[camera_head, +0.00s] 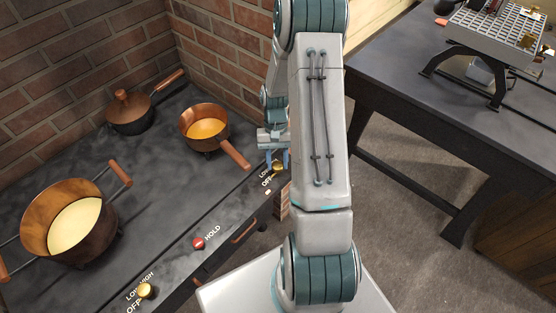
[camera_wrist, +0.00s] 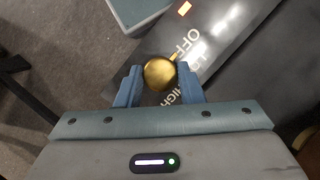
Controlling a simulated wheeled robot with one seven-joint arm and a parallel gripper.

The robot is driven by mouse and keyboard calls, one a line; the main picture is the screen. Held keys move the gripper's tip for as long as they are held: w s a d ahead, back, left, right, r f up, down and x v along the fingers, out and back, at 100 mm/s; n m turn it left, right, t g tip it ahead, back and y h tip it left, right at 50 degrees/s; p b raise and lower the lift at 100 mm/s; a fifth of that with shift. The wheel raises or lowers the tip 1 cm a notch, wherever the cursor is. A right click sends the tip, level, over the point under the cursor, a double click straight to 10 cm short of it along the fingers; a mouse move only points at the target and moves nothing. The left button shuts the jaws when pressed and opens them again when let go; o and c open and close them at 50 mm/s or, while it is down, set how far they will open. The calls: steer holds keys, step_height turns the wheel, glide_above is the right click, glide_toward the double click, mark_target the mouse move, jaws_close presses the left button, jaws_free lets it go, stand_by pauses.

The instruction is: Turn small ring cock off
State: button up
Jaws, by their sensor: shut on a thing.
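The small ring cock is a round brass knob (camera_head: 278,167) on the right end of the dark stove's front panel. In the wrist view the brass knob (camera_wrist: 158,74) sits between my two blue fingers, with OFF, LOW and HIGH printed beside it. A short brass pointer on its rim points up and right, toward the OFF and LOW lettering; the exact mark is hard to tell. My gripper (camera_wrist: 158,70) is shut on the knob. In the head view my gripper (camera_head: 277,160) is partly hidden behind my arm.
A copper saucepan (camera_head: 205,128) with orange contents stands just left of my gripper, its handle reaching toward it. A large copper pot (camera_head: 72,205), a lidded pan (camera_head: 130,112), a red HOLD button (camera_head: 198,243) and another brass knob (camera_head: 147,291) are further left. A brick wall (camera_head: 70,60) stands behind.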

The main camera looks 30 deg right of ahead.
mark_target(277, 163)
steer(key=shift+w+r, duration=0.1)
steer(key=o, duration=1)
steer(key=shift+c, duration=0.2)
step_height(277, 163, up, 4)
steer(key=shift+d+r, duration=0.1)
steer(key=shift+r, duration=0.1)
steer(key=s+d+r+b, duration=0.1)
steer(key=s+d+r, duration=0.5)
steer(key=s+d, duration=0.1)
steer(key=shift+s+d+r, duration=0.25)
steer(key=shift+s+d, duration=0.15)
steer(key=shift+s, duration=0.4)
